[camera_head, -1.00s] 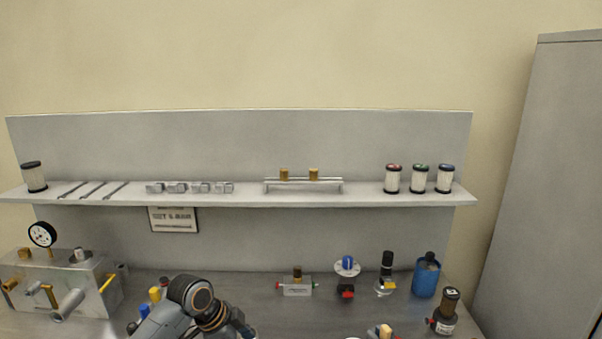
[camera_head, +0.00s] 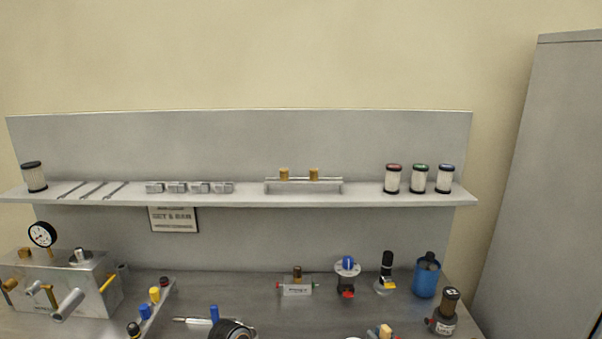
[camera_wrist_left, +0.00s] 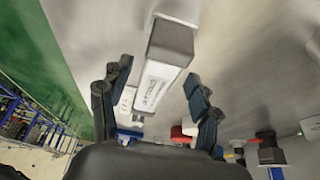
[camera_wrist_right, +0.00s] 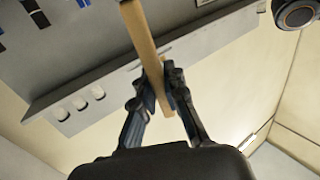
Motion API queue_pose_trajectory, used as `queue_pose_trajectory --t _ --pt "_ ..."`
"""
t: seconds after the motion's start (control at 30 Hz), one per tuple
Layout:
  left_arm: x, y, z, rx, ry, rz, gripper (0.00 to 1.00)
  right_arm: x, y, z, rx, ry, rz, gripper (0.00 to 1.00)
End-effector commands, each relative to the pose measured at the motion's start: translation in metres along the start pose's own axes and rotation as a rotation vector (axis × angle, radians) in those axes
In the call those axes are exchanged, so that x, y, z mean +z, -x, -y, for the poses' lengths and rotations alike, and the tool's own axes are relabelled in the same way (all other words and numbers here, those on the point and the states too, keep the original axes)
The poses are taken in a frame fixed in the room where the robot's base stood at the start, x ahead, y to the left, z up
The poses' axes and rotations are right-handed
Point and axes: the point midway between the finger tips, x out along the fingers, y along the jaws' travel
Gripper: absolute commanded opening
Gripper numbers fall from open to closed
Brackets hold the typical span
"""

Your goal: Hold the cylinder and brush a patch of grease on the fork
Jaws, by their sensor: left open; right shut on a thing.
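In the left wrist view my left gripper (camera_wrist_left: 158,78) is open, with its fingers either side of a grey block-shaped body with a white label, probably the cylinder (camera_wrist_left: 168,60). I see no clear contact. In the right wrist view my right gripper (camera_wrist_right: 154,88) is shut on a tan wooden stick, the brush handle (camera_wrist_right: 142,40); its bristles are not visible. In the head view a dark round arm part (camera_head: 234,330) shows at the bottom edge, beside a thin silver rod (camera_head: 190,320). I cannot make out the fork or a grease patch.
A metal block with a gauge (camera_head: 75,280) stands at the left of the bench. A strip with coloured knobs (camera_head: 150,310) lies beside it. Several small fittings and a blue container (camera_head: 427,278) stand at the right. A shelf (camera_head: 360,200) runs along the back.

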Motion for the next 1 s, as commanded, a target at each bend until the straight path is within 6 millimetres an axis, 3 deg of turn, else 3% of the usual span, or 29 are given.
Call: queue_pose_trajectory --t 0.23,1.0 --pt "0.0004 -0.0132 0.0001 0.0 0.001 0.001 0.62 -0.0002 0.0 0.0 0.0 0.0 0.0 0.0" --pt "0.0002 -0.0135 0.0 0.0 0.0 0.0 0.62 -0.0023 0.0 0.0 0.0 0.0 0.0 0.0"
